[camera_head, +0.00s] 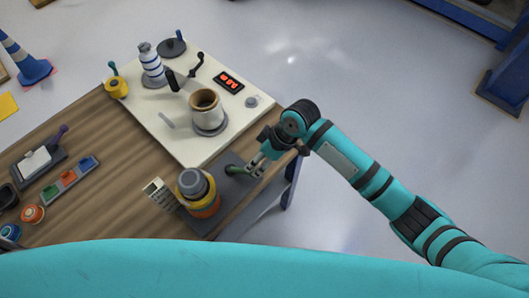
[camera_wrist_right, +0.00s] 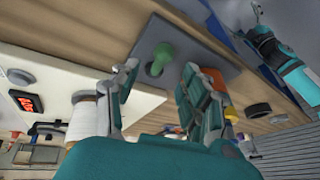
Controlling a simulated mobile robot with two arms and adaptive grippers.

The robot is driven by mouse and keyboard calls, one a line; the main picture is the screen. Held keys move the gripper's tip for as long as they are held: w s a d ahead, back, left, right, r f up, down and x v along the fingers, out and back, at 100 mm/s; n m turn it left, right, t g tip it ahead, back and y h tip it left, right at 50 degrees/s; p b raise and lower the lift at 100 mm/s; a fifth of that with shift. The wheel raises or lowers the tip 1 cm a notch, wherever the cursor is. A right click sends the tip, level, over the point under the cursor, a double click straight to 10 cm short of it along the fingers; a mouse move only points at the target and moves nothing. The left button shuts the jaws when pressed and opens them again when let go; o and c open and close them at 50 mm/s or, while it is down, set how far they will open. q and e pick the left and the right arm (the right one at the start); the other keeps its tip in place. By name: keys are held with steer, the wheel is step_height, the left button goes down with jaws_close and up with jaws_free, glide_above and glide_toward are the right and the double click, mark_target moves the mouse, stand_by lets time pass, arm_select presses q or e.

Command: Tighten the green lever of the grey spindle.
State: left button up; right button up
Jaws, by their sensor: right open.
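The green lever (camera_head: 236,170) shows as a short green bar at the near right end of the table, just left of my right gripper's fingertips. In the right wrist view the green lever (camera_wrist_right: 163,56) has a rounded knob and stands over a flat grey plate (camera_wrist_right: 200,48). My right gripper (camera_head: 255,164) is open. In the right wrist view, its two fingers (camera_wrist_right: 160,85) lie either side of the lever's line, with the lever beyond the tips and clear space between. I cannot clearly make out the grey spindle itself.
An orange and yellow stack with a grey top (camera_head: 192,182) stands close left of the lever. A cream panel (camera_head: 160,119) behind holds a brown-rimmed pot (camera_head: 206,102), a crank and a red display (camera_head: 229,81). A card with a keypad pattern (camera_head: 158,192) lies left. Open floor lies right.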

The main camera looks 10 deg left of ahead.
steer(key=shift+v, duration=2.15)
steer(key=s+d+f+m+t+h, duration=0.1)
steer(key=s+d+m+t+h, duration=0.1)
steer(key=s+d+m, duration=0.65)
steer(key=s+d+f+m+t+h, duration=0.1)
steer(key=s+d+m+t+h, duration=0.15)
steer(key=s+d, duration=1.05)
step_height(320, 180, down, 30)
steer(key=w+d+g+b, duration=0.2)
steer(key=d+b, duration=0.1)
steer(key=s+d+f+g+b, duration=0.1)
steer(key=s+d+f+b, duration=0.1)
steer(key=s+f, duration=1.4)
steer(key=shift+s+d+f, duration=0.2)
steer(key=shift+d+f, duration=0.05)
steer(key=shift+f, duration=0.5)
